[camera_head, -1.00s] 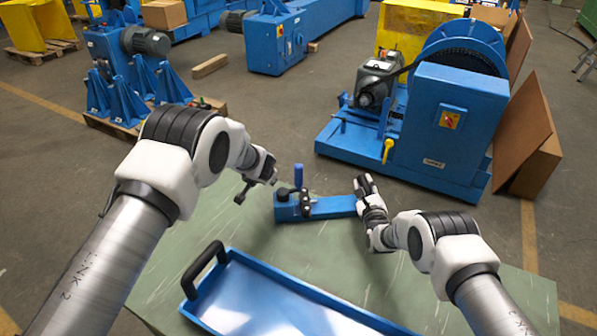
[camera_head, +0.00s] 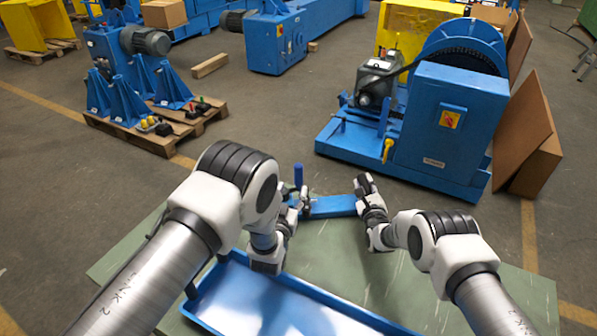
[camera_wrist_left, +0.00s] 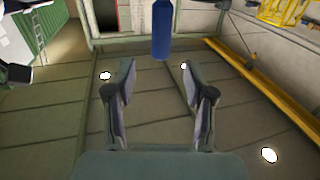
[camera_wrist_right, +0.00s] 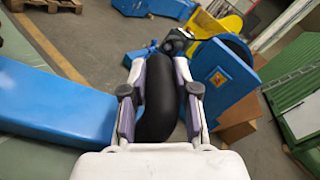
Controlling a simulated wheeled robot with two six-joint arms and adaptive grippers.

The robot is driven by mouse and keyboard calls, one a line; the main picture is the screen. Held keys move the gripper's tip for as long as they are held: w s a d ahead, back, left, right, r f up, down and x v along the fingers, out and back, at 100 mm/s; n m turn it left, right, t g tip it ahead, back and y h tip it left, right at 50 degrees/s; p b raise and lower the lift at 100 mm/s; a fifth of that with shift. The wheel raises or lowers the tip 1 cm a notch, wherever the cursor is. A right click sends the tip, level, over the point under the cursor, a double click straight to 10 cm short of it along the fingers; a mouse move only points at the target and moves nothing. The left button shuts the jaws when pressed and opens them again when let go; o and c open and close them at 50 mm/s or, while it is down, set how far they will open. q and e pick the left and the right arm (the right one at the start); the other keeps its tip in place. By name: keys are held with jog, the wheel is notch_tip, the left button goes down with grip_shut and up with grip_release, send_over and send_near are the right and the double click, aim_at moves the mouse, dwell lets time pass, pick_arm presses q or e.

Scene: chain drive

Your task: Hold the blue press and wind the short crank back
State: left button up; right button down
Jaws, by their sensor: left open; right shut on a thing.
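The blue press (camera_head: 333,206) lies on the green table as a long blue bar; it also shows in the right wrist view (camera_wrist_right: 55,105). At its left end a blue upright grip (camera_head: 298,175) stands, apparently the short crank's handle; the crank's base is mostly hidden by my left arm. My left gripper (camera_head: 300,198) is open and empty beside the crank. In the left wrist view the blue grip (camera_wrist_left: 161,32) hangs beyond and above the fingertips, apart from them. My right gripper (camera_head: 363,184) is shut on a black rounded handle (camera_wrist_right: 158,98) at the press's right end.
A blue tray (camera_head: 330,302) with a black handle lies at the table's front, below my left arm. The green table (camera_head: 480,275) is clear on the right. Beyond it stands a large blue machine (camera_head: 455,130) on the floor. A pallet (camera_head: 160,138) with blue brackets stands at back left.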

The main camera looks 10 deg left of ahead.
aim_at(297, 174)
pick_arm(q)
jog(key=w, duration=0.6)
jog(key=w+d, duration=0.1)
jog(key=w, duration=0.2)
grip_shut()
